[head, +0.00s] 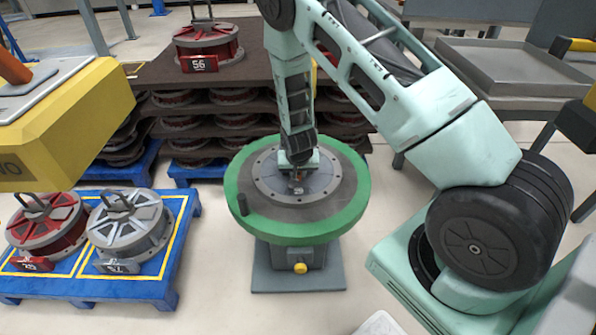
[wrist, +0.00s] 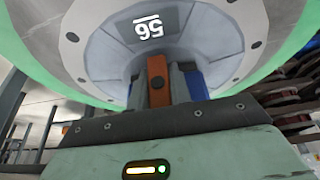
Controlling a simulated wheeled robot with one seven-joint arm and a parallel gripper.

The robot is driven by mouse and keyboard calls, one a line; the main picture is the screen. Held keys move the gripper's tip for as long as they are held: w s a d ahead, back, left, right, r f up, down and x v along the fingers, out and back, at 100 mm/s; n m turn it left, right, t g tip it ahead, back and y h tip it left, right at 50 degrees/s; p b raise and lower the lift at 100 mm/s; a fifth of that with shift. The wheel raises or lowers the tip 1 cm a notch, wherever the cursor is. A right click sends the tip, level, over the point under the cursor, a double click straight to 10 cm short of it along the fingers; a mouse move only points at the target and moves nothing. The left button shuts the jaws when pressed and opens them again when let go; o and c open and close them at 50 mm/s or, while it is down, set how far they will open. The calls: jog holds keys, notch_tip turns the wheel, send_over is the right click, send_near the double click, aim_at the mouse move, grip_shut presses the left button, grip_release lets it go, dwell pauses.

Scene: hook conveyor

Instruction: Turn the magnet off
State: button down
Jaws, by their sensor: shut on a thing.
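The round magnet table (head: 240,200) has a green rim, a dark top and a grey disc (head: 270,160) at its centre. It stands on a grey pedestal (head: 275,256). My gripper (head: 298,178) reaches down onto the middle of the disc. In the wrist view, my gripper (wrist: 160,90) is shut on an orange lever (wrist: 157,75) with a dark round spot, which stands out from the grey disc (wrist: 200,35). A label reading 56 (wrist: 148,28) appears upside down beside it. My gripper hides most of the lever in the head view.
A yellow button (head: 300,268) sits on the pedestal's front. A blue pallet (head: 130,289) at left holds a red and a grey drum. Stacked dark racks (head: 255,75) stand behind. A yellow machine (head: 70,120) fills the left edge. Grey floor is clear in front of the pedestal.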

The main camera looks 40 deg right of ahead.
aim_at(298, 175)
jog(key=c, duration=1.3)
grip_release()
jog(key=shift+s+r, duration=0.15)
jog(key=shift+r, duration=0.35)
jog(key=shift+s+a+r, duration=0.65)
jog(key=shift+s+r, duration=0.2)
jog(key=shift+r, duration=0.05)
jog(key=s+a, duration=0.1)
jog(key=s, duration=0.1)
jog(key=s+a, duration=0.2)
jog(key=s, duration=0.1)
jog(key=s+a, duration=0.2)
jog(key=s, duration=0.1)
jog(key=shift+a+p, duration=0.25)
jog(key=shift+p, duration=0.05)
jog(key=shift+s+a, duration=0.3)
jog(key=shift+s, duration=0.1)
